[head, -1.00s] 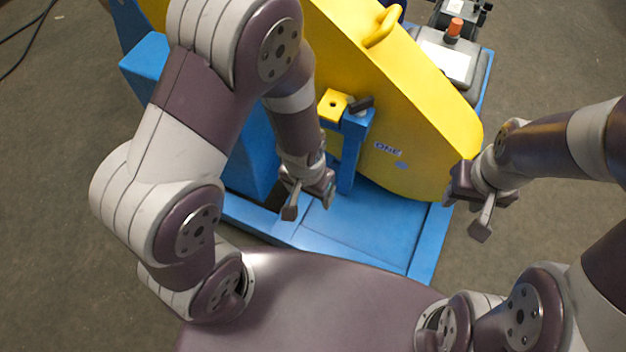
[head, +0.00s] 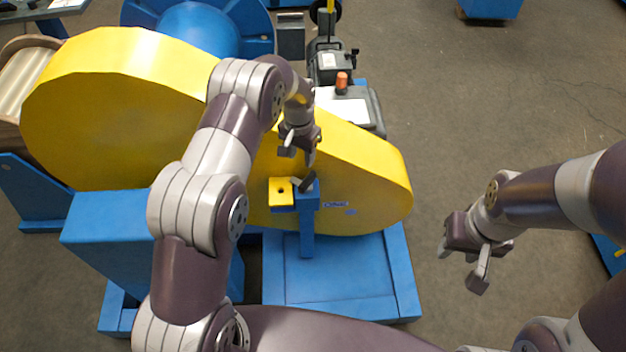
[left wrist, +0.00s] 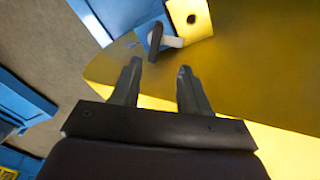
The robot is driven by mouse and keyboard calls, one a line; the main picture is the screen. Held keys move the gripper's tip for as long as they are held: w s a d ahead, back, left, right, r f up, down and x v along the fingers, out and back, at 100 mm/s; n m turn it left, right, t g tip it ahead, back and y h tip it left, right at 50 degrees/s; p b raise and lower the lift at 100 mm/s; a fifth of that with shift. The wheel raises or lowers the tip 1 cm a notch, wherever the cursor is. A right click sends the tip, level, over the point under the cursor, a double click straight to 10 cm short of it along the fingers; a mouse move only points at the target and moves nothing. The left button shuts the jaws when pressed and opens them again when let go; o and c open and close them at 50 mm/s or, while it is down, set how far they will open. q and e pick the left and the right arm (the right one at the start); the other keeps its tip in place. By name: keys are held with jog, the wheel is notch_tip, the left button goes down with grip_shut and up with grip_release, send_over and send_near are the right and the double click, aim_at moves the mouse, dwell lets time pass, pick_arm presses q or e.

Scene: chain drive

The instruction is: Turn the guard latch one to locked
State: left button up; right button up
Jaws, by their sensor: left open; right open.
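The guard latch one is a dark lever (head: 307,181) on top of a blue post (head: 307,235) beside the yellow guard (head: 110,110). A yellow tab with a hole (head: 281,192) sits just left of the lever. In the left wrist view the dark lever (left wrist: 155,42) and its pale pivot show beyond my fingertips, next to the yellow tab (left wrist: 188,17). My left gripper (head: 299,155) is open and empty, close to the lever and apart from it; its fingers (left wrist: 159,68) point towards the lever. My right gripper (head: 461,266) is open and empty over the floor at right.
A label reading ONE (head: 336,204) is on the guard, right of the post. A grey box with an orange button (head: 342,83) stands behind the guard. The blue base plate (head: 345,280) in front is clear. Open floor (head: 480,120) lies to the right.

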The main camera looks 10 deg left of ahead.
aim_at(303, 185)
pick_arm(q)
jog(key=f, duration=1.2)
jog(key=shift+s+d+f+p, duration=0.15)
jog(key=shift+s+f+p, duration=0.15)
jog(key=shift+s+f, duration=0.1)
grip_shut()
